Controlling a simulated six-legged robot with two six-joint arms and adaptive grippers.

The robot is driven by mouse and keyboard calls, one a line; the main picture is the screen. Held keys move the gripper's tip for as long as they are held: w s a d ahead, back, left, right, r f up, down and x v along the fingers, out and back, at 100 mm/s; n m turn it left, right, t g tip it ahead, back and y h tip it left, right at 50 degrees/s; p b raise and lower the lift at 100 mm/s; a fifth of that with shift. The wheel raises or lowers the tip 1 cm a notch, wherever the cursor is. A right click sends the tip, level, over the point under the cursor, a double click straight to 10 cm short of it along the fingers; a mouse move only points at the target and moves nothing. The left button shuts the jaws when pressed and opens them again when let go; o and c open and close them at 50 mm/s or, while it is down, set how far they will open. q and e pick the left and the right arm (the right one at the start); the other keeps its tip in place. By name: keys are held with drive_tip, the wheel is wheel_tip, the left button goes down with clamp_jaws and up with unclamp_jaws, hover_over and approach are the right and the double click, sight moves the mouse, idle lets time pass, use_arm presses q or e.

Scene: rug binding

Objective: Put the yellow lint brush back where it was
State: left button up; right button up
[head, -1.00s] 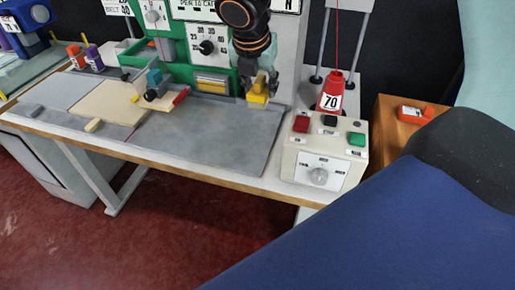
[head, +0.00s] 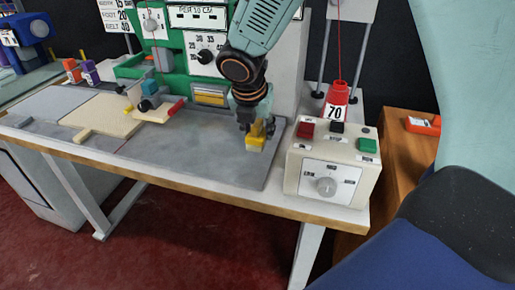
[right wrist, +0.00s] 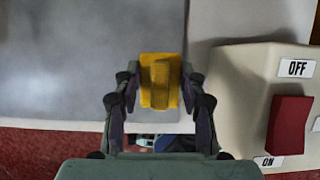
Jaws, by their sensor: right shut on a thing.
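The yellow lint brush (head: 256,138) is held in my right gripper (head: 252,124), low at the right end of the grey work plate (head: 205,154). In the right wrist view the brush (right wrist: 160,82) sits between both fingers of the gripper (right wrist: 159,100), which are shut on it. The plate's right edge shows just beside the brush there. I cannot tell whether the brush touches the plate. My left gripper is not in view.
A cream control box (head: 332,163) with red, black and green buttons stands close right of the brush. A beige board (head: 100,117) lies on the left of the plate. The plate's front middle is clear.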

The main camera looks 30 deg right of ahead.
sight(258, 143)
drive_tip(key=f, duration=0.1)
drive_tip(key=f+b, duration=0.2)
drive_tip(key=shift+s+f, duration=0.25)
drive_tip(key=shift+f, duration=0.15)
drive_tip(key=shift+w+f, duration=0.2)
drive_tip(key=shift+f, duration=0.1)
drive_tip(key=shift+w, duration=0.1)
drive_tip(key=shift+s+d, duration=0.1)
drive_tip(key=shift+s, duration=0.15)
drive_tip(key=o, duration=1)
drive_tip(key=shift+w+f, duration=0.1)
drive_tip(key=shift+w, duration=0.05)
